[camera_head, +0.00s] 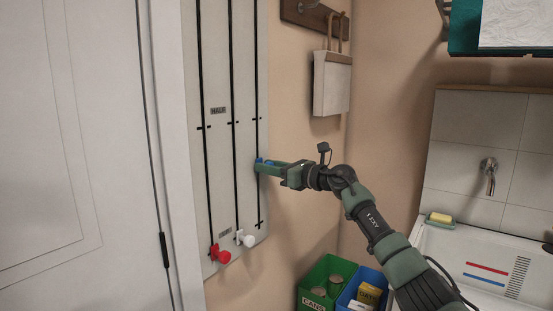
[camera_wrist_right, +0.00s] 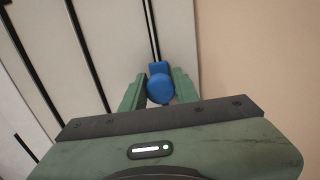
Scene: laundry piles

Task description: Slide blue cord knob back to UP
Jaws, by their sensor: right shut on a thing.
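The blue knob (camera_head: 261,161) sits on the rightmost black slot of a pale wall board (camera_head: 220,150), a little below that slot's middle tick mark. My right gripper (camera_head: 265,166) reaches in from the right and is shut on the blue knob. In the right wrist view the round blue knob (camera_wrist_right: 160,88) lies between the two green fingers (camera_wrist_right: 159,92), and its slot runs on above it. A red knob (camera_head: 221,254) and a white knob (camera_head: 245,239) sit near the bottom of the other two slots. My left gripper is not in view.
A HALF label (camera_head: 218,110) is on the board. A door (camera_head: 75,150) stands at left. A hanging bag (camera_head: 332,82) is to the right of the board. Green (camera_head: 312,294) and blue (camera_head: 350,290) bins are below, and a sink (camera_head: 480,260) is at right.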

